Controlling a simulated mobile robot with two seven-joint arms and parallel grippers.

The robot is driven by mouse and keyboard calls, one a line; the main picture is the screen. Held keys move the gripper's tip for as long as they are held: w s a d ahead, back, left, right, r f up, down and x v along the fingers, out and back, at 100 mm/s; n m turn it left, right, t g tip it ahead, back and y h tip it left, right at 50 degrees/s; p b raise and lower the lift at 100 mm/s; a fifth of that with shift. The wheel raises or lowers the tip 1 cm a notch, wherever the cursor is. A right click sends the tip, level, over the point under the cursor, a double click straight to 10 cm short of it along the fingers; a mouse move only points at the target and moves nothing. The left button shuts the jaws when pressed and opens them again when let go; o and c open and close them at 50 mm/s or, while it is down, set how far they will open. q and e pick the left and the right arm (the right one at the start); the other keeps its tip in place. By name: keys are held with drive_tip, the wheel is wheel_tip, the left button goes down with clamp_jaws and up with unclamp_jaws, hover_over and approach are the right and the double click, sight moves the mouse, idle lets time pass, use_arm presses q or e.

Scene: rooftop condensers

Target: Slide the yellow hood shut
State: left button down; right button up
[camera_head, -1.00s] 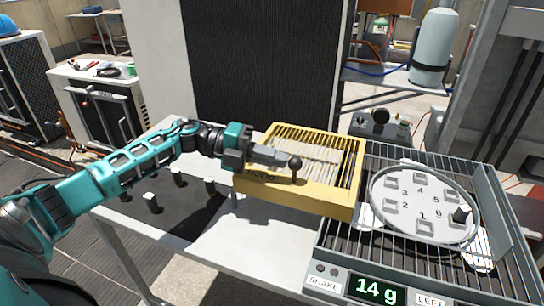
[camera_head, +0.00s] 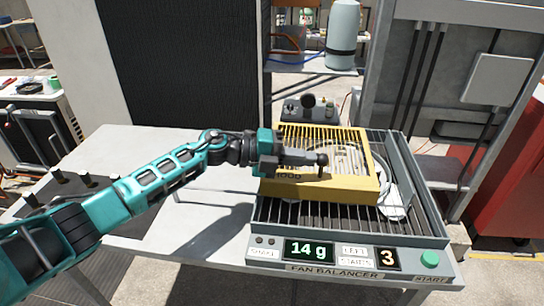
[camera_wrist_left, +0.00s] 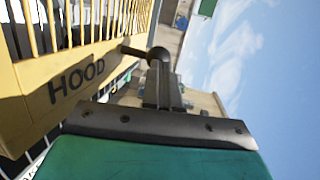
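The yellow hood (camera_head: 335,190) is a slatted cover marked HOOD. It sits over the left and middle of the grey fan balancer (camera_head: 345,230), above most of the pale disc. The disc's right edge (camera_head: 396,193) shows past the hood's right side. A dark ball knob (camera_head: 322,160) stands on a stem from the hood. My left gripper (camera_head: 309,158) has its narrow fingers together, with tips against or very close to the knob's left side. The wrist view shows the knob (camera_wrist_left: 158,55) just beyond the fingertips (camera_wrist_left: 165,85). My right gripper is out of view.
The balancer's front panel has a 14 g display (camera_head: 309,250), a counter showing 3 (camera_head: 387,259) and a green START button (camera_head: 430,260). A grey wall (camera_head: 422,172) edges the balancer's right side. The white tabletop (camera_head: 130,155) is clear left of the hood.

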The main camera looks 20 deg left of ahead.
use_arm(q)
drive_tip(key=x, duration=0.2)
drive_tip(key=r+x, duration=0.1)
drive_tip(key=x, duration=0.1)
drive_tip(key=p+x, duration=0.1)
drive_tip(key=x, duration=0.2)
drive_tip(key=shift+s+d+r, duration=0.15)
drive_tip(key=shift+s+d, duration=0.1)
drive_tip(key=shift+s, duration=0.2)
drive_tip(key=shift+d+r, duration=0.1)
drive_tip(key=shift+d, duration=0.1)
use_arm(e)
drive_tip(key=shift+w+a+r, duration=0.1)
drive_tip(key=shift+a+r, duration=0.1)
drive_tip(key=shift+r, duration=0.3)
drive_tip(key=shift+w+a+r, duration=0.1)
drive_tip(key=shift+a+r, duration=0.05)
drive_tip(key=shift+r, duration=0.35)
use_arm(q)
drive_tip(key=shift+s+d, duration=0.1)
